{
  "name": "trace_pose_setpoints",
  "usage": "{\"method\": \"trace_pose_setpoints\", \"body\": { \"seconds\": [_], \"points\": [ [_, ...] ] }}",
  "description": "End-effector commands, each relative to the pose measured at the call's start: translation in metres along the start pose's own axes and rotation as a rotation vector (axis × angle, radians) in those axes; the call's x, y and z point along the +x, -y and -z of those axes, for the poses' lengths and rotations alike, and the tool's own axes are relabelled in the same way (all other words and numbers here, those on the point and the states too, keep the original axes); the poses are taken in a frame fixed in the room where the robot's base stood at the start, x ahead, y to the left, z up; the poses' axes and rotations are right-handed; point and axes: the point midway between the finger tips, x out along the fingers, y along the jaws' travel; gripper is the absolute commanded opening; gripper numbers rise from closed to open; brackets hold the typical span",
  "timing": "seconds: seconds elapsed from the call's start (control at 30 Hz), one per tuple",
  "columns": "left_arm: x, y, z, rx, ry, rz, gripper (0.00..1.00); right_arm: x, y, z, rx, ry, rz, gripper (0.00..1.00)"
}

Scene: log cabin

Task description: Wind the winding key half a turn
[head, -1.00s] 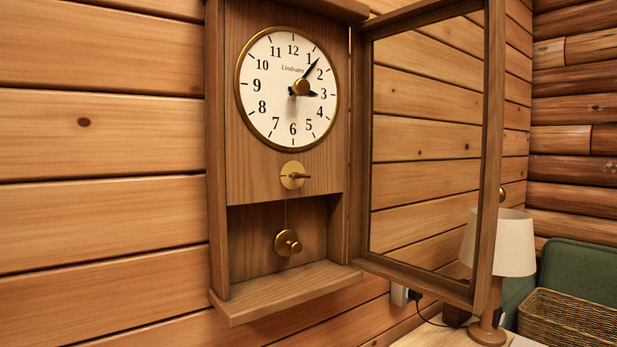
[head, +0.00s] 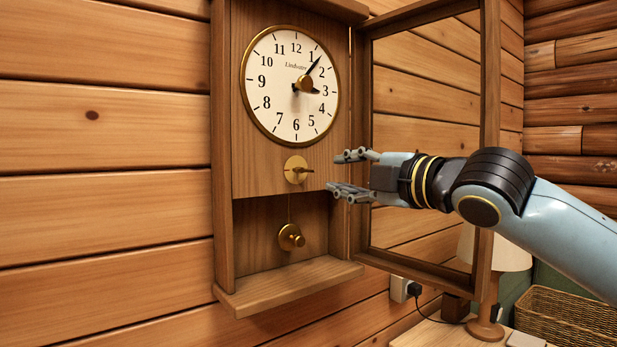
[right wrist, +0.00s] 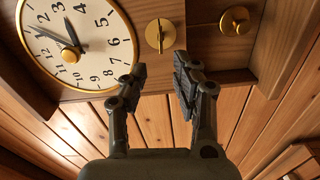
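The wall clock (head: 219,120) hangs on the log wall with its glass door (head: 490,90) swung open to the right. The brass winding key (head: 303,170) sticks out of a round brass plate below the dial, its grip roughly level. In the right wrist view the key (right wrist: 160,36) lies just beyond the gap between the fingertips. My right gripper (head: 337,173) is open and empty, just right of the key, with its fingers pointing at it and one above the other. It also shows in the right wrist view (right wrist: 160,68). My left gripper is out of view.
The brass pendulum bob (head: 291,237) hangs in the recess below the key. The open door's frame stands close to my right arm. A lamp (head: 485,329) and a wicker basket (head: 565,318) are at lower right. The space left of the clock is clear.

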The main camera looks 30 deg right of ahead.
Motion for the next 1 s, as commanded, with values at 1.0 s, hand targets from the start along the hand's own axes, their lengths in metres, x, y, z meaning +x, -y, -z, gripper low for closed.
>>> {"method": "trace_pose_setpoints", "body": {
  "seconds": [1.0],
  "points": [
    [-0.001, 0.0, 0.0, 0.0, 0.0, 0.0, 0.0, 0.1, 0.002, 0.001, 0.005, -0.002, 0.002, 0.24]
  ]
}}
